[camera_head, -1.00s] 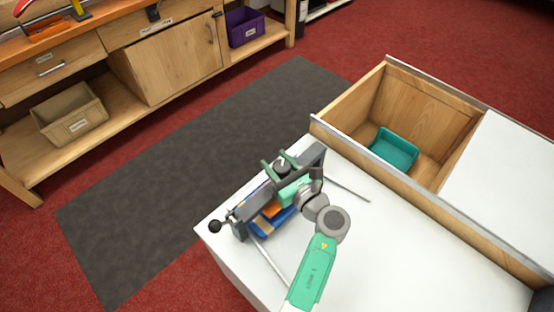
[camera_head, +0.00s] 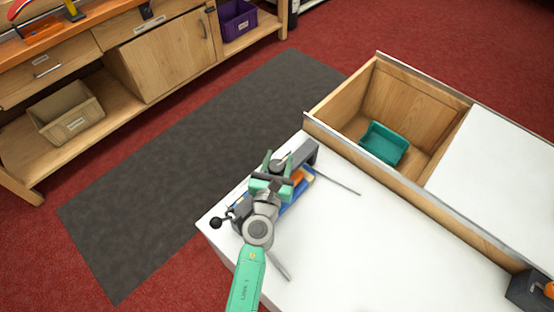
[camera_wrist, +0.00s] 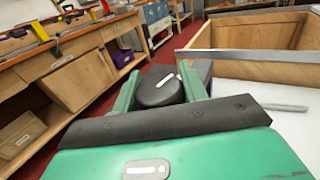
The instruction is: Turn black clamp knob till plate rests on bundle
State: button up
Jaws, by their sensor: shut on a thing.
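The black clamp knob (camera_wrist: 160,88) sits between the two green fingers of my gripper (camera_wrist: 163,90) in the wrist view, and the fingers are shut on it. A pale mark shows on its top. In the head view my gripper (camera_head: 275,163) is over the clamp, with the knob (camera_head: 277,166) between its fingertips. The dark grey clamp frame (camera_head: 304,153) stands on the white bench top (camera_head: 345,240). Part of the bundle, blue with orange (camera_head: 299,178), shows under the clamp. The plate is hidden by my gripper and arm, so its contact with the bundle cannot be seen.
A round black ball-ended handle (camera_head: 215,223) sticks out at the clamp's left. A thin metal rod (camera_head: 338,183) lies to its right. An open wooden compartment (camera_head: 425,105) holds a teal tray (camera_head: 384,143).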

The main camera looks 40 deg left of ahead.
aim_at(273, 173)
jog(key=shift+w+r+m+t+h, duration=0.15)
jog(key=shift+m+t+h, duration=0.35)
jog(key=shift+h, duration=0.3)
jog(key=shift+s+r+m+t+h, duration=0.15)
jog(key=shift+m+t+h, duration=0.15)
jog(key=shift+m+h, duration=0.4)
jog(key=shift+w+d+h, duration=0.15)
jog(key=shift+h, duration=0.35)
jog(key=o, duration=1)
jog(key=shift+w, duration=0.1)
jog(key=shift+f, duration=0.1)
jog(key=p+v, duration=0.1)
jog(key=v, duration=0.7)
jog(key=shift+f+p, duration=0.15)
jog(key=shift+p, duration=0.15)
